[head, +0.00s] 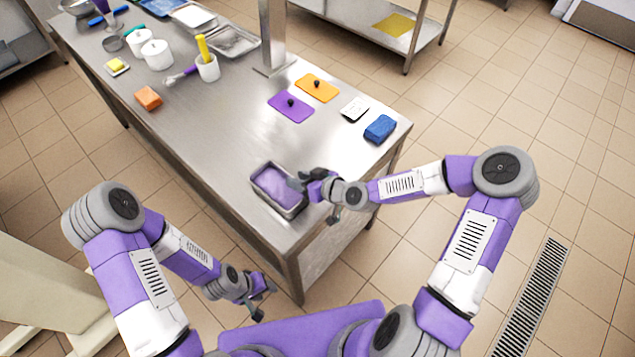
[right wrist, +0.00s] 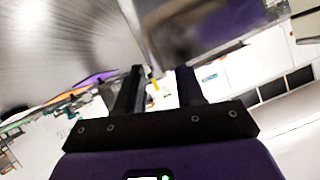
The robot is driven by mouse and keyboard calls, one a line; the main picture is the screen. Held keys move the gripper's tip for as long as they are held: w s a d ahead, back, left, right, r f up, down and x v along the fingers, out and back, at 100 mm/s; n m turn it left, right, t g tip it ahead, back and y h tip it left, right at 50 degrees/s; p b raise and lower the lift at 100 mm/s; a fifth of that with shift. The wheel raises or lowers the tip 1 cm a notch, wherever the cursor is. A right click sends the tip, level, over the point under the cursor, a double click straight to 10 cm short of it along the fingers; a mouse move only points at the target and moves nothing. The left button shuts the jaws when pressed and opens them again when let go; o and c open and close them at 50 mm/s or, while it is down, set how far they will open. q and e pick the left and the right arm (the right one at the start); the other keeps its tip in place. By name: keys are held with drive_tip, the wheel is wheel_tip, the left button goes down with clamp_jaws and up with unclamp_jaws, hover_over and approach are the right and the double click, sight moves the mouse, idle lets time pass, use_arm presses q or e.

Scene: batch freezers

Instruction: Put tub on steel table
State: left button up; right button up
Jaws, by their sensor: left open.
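The tub (head: 259,189) is a rectangular steel pan with purple contents. In the head view it is at the near right end of the steel table (head: 240,160), apparently resting on the top; I cannot tell whether a small gap lies beneath it. My right gripper (head: 299,182) is at the tub's right rim. In the right wrist view its two fingers (right wrist: 160,82) stand apart, with the blurred tub (right wrist: 190,30) just beyond their tips. My left gripper (head: 262,298) is open and empty, low in front of the table and away from the tub.
Purple (head: 291,107) and orange (head: 317,88) lids, a white card (head: 354,109) and a blue block (head: 380,128) lie beyond the tub. White pots (head: 157,54) and an orange sponge (head: 148,98) are farther left. A steel post (head: 273,35) rises behind. The table's middle is clear.

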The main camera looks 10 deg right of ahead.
use_arm(q)
drive_tip(key=shift+r+p, duration=0.85)
use_arm(e)
drive_tip(key=v, duration=1)
use_arm(q)
drive_tip(key=shift+s, duration=0.1)
